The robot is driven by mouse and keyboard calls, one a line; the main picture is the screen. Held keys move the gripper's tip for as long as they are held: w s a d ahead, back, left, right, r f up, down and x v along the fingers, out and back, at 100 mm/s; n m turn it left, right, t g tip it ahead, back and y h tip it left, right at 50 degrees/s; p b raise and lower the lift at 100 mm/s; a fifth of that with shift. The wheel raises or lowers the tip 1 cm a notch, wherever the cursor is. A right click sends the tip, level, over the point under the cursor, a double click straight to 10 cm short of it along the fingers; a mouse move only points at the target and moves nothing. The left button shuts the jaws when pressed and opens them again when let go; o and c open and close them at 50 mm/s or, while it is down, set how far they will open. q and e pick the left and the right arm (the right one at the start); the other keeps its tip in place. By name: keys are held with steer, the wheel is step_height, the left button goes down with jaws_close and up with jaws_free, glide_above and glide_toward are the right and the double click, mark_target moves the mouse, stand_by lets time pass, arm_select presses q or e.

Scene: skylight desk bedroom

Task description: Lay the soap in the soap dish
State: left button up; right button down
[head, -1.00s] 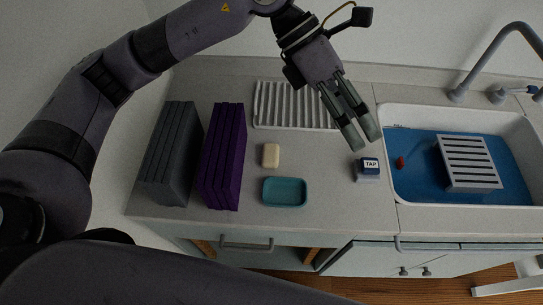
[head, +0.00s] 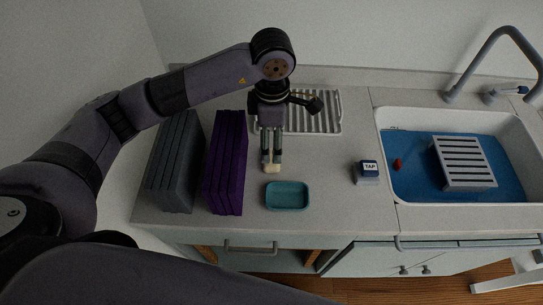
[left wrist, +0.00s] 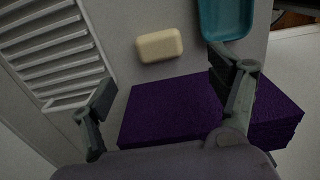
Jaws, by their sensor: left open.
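The cream soap (head: 273,169) lies on the counter behind the teal soap dish (head: 288,207). The dish is empty. My left gripper (head: 271,158) points down at the soap in the head view and partly hides it. In the left wrist view my left gripper (left wrist: 168,85) is open, its fingers wide apart. There the soap (left wrist: 160,45) lies ahead of the gap between the fingers, and I see no contact. The soap dish (left wrist: 226,18) is at the top right of that view, partly cut off. My right gripper is not in view.
Purple (head: 226,165) and grey (head: 175,165) upright blocks stand left of the soap. A white ribbed rack (head: 320,112) lies behind. A TAP-labelled block (head: 367,172) and a sink (head: 384,150) are to the right. Counter between dish and TAP block is clear.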

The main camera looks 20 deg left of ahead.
mark_target(272, 158)
arm_select(q)
step_height(272, 158, down, 3)
steer(key=shift+r, duration=0.1)
step_height(272, 158, down, 4)
steer(key=shift+p, duration=1.25)
steer(key=shift+f, duration=0.65)
steer(key=shift+c, duration=0.4)
steer(key=c, duration=1.3)
steer(key=shift+r, duration=0.1)
step_height(272, 158, up, 20)
steer(key=b, duration=0.3)
